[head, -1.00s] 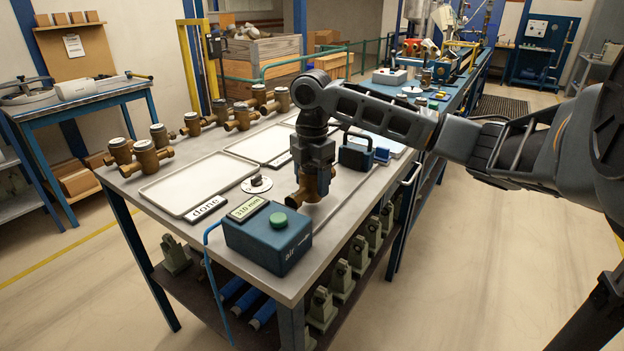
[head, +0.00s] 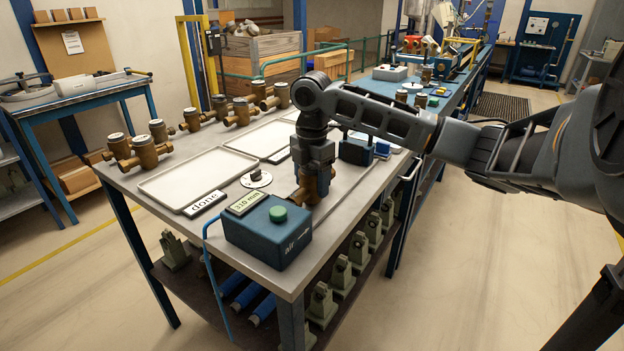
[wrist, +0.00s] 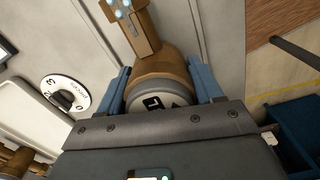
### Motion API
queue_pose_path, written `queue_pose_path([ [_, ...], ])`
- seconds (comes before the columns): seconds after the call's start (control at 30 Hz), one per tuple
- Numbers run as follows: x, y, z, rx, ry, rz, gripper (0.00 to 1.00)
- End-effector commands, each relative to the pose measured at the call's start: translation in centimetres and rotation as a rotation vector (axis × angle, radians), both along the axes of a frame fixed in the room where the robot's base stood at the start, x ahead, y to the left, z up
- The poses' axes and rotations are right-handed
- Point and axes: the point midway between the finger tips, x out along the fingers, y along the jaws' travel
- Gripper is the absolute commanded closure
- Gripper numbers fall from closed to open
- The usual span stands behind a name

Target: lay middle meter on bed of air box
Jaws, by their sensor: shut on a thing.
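My gripper (head: 315,180) is shut on a brass meter (head: 307,193) and holds it at the bench's front edge, just behind the air box. In the wrist view my two blue fingers (wrist: 163,92) sit on both sides of the meter's round body (wrist: 160,82), and its pipe end points away. The blue air box (head: 268,235) has a green button and a "310 mm" display on top and "air" with an arrow on its side. In the head view my gripper hides part of the meter. I cannot tell whether the meter touches the surface under it.
A white tray (head: 160,196) with a "done" sign (head: 205,203) lies left of the air box. A round dial (head: 257,179) stands between them; the wrist view shows it too (wrist: 66,94). Several brass meters (head: 240,113) stand along the back of the bench. A dark blue case (head: 355,149) is right of my gripper.

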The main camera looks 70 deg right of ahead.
Motion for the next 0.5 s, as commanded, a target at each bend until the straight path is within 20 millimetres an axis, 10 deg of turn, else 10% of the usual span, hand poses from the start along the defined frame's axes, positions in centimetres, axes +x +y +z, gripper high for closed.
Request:
queue_pose_path([
  [0.13, 0.01, -0.04, 0.12, -0.002, -0.001, 0.0, 0.97],
  [0.17, 0.01, -0.04, 0.12, -0.002, -0.001, 0.0, 0.34],
  [0.5, 0.0, -0.01, 0.06, 0.0, -0.001, 0.0, 0.05],
])
